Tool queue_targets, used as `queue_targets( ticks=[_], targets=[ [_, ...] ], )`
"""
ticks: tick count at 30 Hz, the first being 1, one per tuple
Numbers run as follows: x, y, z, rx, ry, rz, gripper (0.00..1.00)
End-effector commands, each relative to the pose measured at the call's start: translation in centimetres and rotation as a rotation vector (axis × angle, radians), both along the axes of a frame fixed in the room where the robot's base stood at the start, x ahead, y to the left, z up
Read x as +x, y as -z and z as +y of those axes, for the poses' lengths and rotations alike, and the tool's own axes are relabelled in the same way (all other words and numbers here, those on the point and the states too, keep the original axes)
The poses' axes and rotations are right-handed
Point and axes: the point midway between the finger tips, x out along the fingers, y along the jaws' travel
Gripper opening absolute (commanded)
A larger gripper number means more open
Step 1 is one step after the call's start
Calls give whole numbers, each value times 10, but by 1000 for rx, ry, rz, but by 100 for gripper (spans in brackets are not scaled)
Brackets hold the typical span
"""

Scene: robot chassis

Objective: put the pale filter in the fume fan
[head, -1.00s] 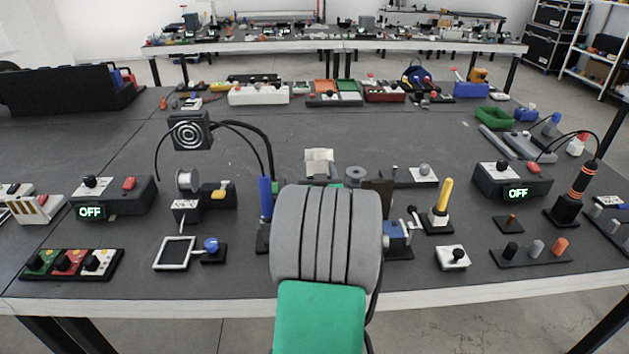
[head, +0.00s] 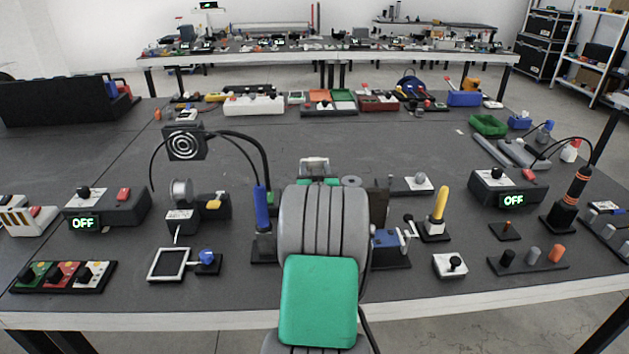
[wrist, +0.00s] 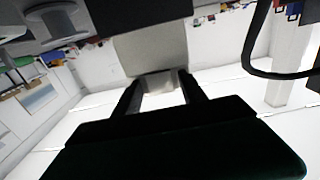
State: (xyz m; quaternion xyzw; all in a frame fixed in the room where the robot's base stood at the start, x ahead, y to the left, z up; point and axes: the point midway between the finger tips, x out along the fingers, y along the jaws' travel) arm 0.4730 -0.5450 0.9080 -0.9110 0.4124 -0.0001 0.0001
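The fume fan (head: 186,142), a dark square box with pale rings on its face, stands on a black curved arm at the left in the head view. My gripper (wrist: 161,84) shows in the wrist view with its two dark fingers on either side of the narrow end of a pale grey block, which looks like the pale filter (wrist: 152,53). The block fills the gap between the fingers. A dark block (wrist: 145,10) overlaps its far end; I cannot tell whether they touch. In the head view my arm hides most of the gripper.
A blue-handled tool (head: 263,208) stands just left of my arm. A blue device (head: 390,247) and a yellow-handled lever (head: 440,205) stand to its right. A square frame (head: 169,265) lies at the front left. The table behind the fan is mostly clear.

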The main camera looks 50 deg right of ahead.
Motion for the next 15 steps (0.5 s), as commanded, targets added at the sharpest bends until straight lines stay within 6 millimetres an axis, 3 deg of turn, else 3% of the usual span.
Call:
queue_targets(
  ticks=[15],
  targets=[
    [0,0,0,0,0,0,5]
  ],
)
